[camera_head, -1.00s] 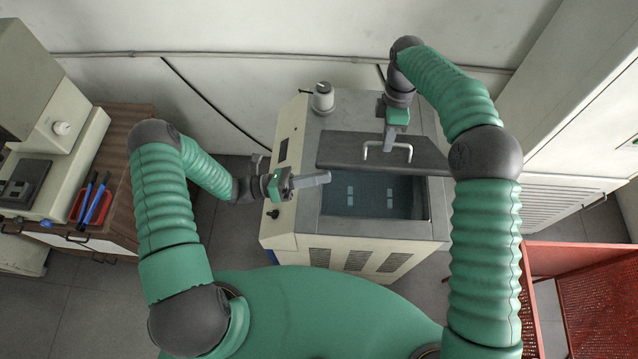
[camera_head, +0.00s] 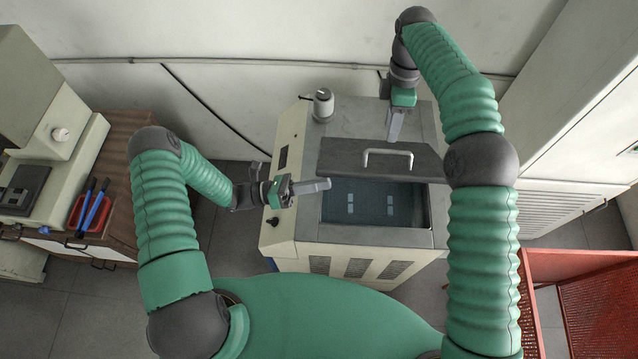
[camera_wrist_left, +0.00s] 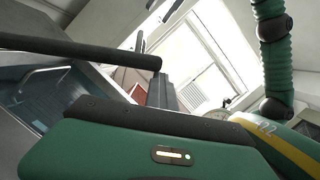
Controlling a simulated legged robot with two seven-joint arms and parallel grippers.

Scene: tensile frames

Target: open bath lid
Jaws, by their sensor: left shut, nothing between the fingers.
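The bath (camera_head: 365,236) is a cream cabinet with a dark grey top. Its dark grey lid (camera_head: 345,152) lies across the back part of the opening, and blue-green water (camera_head: 373,203) shows in front of it. A pale U-shaped handle (camera_head: 388,153) stands on the lid. My right gripper (camera_head: 394,130) is over the back of the lid, just behind the handle and apart from it; its jaw gap cannot be made out. My left gripper (camera_head: 325,185) is shut and empty over the opening's left edge. The left wrist view shows part of the water (camera_wrist_left: 40,105).
On the left is a wooden bench (camera_head: 122,180) with a machine and a red tray (camera_head: 88,222) of blue-handled tools. A red mesh bin (camera_head: 590,300) is at the lower right.

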